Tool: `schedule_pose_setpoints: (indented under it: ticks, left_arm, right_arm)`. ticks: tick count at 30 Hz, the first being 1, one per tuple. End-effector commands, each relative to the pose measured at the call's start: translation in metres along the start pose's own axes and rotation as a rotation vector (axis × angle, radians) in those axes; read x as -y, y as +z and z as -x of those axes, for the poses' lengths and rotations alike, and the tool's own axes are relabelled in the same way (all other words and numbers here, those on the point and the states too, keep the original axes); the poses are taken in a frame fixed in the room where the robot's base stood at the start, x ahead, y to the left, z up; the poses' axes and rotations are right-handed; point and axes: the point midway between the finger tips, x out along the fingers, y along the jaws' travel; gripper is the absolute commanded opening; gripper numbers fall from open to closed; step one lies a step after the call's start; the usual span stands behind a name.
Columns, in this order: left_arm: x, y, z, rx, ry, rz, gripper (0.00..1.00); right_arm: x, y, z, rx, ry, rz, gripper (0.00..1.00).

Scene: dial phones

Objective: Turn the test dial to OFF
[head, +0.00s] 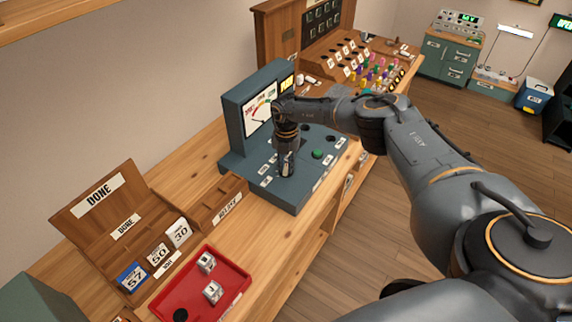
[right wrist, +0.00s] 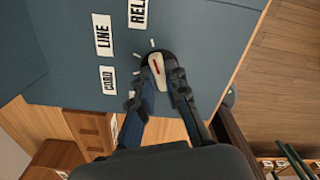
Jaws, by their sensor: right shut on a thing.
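The blue-grey test console (head: 234,151) stands on the wooden bench, with an upright meter panel (head: 260,112) and a flat control deck. My right gripper (head: 287,170) reaches down onto the left part of the deck and hides the dial there. In the right wrist view, the pale dial knob (right wrist: 156,66) with a red pointer line sits between the fingertips of my right gripper (right wrist: 160,76), which is shut on it. White tick marks surround the knob. The labels CORD, LINE and a partly cut one are near it; no OFF mark is readable. My left gripper is out of view.
A green button (head: 317,154) is on the deck right of the gripper. A rack of coloured plugs (head: 372,72) is behind the console.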

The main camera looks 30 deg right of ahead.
Motion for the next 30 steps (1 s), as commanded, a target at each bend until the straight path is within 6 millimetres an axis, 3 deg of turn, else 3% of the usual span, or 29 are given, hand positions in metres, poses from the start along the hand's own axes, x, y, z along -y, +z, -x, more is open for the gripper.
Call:
schedule_pose_setpoints:
  ticks: [8,30]
  left_arm:
    - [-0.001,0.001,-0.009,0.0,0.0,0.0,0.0]
    - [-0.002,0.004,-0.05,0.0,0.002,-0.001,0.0]
  right_arm:
    - [0.0,0.0,-0.002,0.0,0.001,0.154,0.0]
    - [0.0,0.001,-0.003,0.002,0.001,0.848,0.0]
